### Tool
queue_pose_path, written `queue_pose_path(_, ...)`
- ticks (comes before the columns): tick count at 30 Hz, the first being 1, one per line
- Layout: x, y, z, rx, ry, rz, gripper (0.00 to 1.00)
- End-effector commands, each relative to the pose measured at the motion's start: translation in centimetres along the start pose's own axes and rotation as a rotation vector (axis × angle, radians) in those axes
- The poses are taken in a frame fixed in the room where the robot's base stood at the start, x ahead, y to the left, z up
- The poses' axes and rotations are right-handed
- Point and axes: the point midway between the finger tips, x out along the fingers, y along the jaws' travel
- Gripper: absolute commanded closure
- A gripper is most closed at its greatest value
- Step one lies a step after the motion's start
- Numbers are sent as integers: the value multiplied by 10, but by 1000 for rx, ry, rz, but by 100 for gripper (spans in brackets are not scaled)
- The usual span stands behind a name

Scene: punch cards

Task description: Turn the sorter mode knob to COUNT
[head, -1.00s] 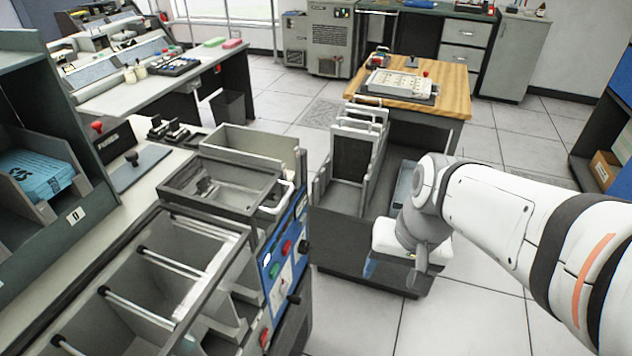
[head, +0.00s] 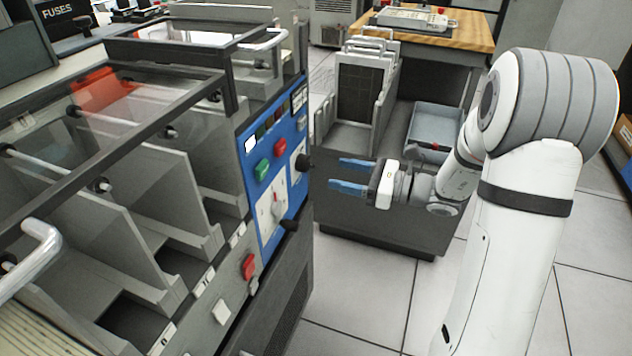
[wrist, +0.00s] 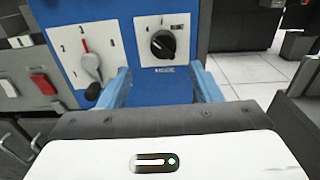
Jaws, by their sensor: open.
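The sorter's blue control panel (head: 250,188) faces my gripper (head: 338,173) in the head view. A round black knob (head: 303,162) sticks out at the panel's right side. In the wrist view this knob (wrist: 162,43) sits on a white plate with printed marks too small to read surely and a small label below. My gripper (wrist: 160,68) is open and empty. Its blue fingers point at the panel, one on each side below the knob, apart from it in the head view. A second dial (wrist: 90,65) with a red pointer and numbers is to the left.
A black ball-ended lever (wrist: 93,91) stands by the left finger. Red (head: 262,169) and green buttons are on the panel. The sorter's bins (head: 150,190) lie left. A dark cart with a grey tray (head: 440,125) stands behind my arm. Floor is clear at right.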

Motion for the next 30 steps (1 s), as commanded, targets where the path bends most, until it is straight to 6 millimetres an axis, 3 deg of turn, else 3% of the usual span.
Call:
queue_pose_path(5, 14, -5, -4, 12, -16, -15, 42)
queue_pose_path(16, 68, -5, -3, 11, -13, -14, 42)
queue_pose_path(27, 76, -6, -1, 12, -13, -17, 42)
queue_pose_path(30, 76, -6, -1, 11, -13, -17, 48)
